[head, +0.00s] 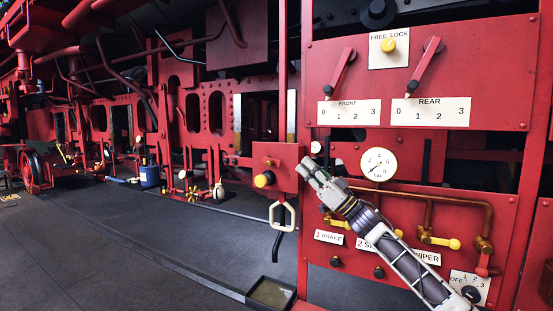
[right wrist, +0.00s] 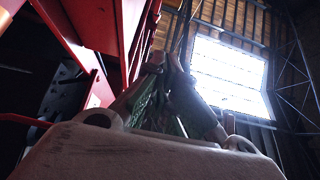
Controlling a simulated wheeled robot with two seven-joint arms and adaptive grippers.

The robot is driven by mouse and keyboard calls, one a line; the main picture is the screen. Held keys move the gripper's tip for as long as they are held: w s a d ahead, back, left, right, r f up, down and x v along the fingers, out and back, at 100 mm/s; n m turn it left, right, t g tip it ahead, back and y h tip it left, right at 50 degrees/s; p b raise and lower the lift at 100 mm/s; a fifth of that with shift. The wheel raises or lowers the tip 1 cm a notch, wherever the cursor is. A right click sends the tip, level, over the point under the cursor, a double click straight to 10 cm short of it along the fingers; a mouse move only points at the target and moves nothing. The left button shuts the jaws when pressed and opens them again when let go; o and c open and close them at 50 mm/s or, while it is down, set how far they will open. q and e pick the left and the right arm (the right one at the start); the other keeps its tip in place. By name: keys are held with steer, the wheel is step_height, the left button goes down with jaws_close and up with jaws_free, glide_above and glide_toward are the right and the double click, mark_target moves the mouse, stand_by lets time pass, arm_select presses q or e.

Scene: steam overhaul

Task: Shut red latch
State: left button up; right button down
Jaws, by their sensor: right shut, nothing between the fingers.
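A red box-like plate (head: 277,160) sits on the post left of the control panel in the head view. It carries a yellow knob (head: 264,179), and a short red bar (head: 238,160) sticks out at its left. I cannot tell for sure which part is the red latch. A pale ring handle (head: 282,214) hangs below the box. My right gripper (head: 307,166) is shut and empty at the box's right edge; whether it touches is unclear. Its closed fingers also show in the right wrist view (right wrist: 165,65). My left gripper is not in view.
The red panel (head: 340,215) behind my right arm holds a pressure gauge (head: 378,164), yellow-handled valves (head: 440,241) and labels. Two red levers stand above, marked FRONT (head: 341,71) and REAR (head: 425,65). A tray (head: 270,292) lies on the floor.

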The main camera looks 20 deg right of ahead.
mark_target(269, 162)
steer(key=shift+r, duration=0.1)
stand_by(0.4)
steer(key=shift+p+x, duration=1.25)
steer(key=shift+x, duration=2.35)
steer(key=shift+p+x, duration=0.4)
steer(key=shift+x, duration=0.85)
steer(key=shift+w+a, duration=0.1)
steer(key=shift+w, duration=0.05)
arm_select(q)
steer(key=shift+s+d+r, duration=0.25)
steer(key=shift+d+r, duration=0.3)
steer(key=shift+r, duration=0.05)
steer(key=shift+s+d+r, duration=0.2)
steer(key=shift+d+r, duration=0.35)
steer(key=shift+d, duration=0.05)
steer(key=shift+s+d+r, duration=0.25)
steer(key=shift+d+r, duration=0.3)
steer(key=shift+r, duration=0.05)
arm_select(e)
steer(key=shift+w+a+f, duration=0.1)
steer(key=shift+w+f, duration=0.05)
steer(key=shift+f, duration=0.5)
steer(key=shift+w+a+f, duration=0.15)
steer(key=shift+f, duration=0.45)
steer(key=shift+w+a+f, duration=0.1)
steer(key=shift+w+f, duration=0.05)
steer(key=shift+f, duration=0.5)
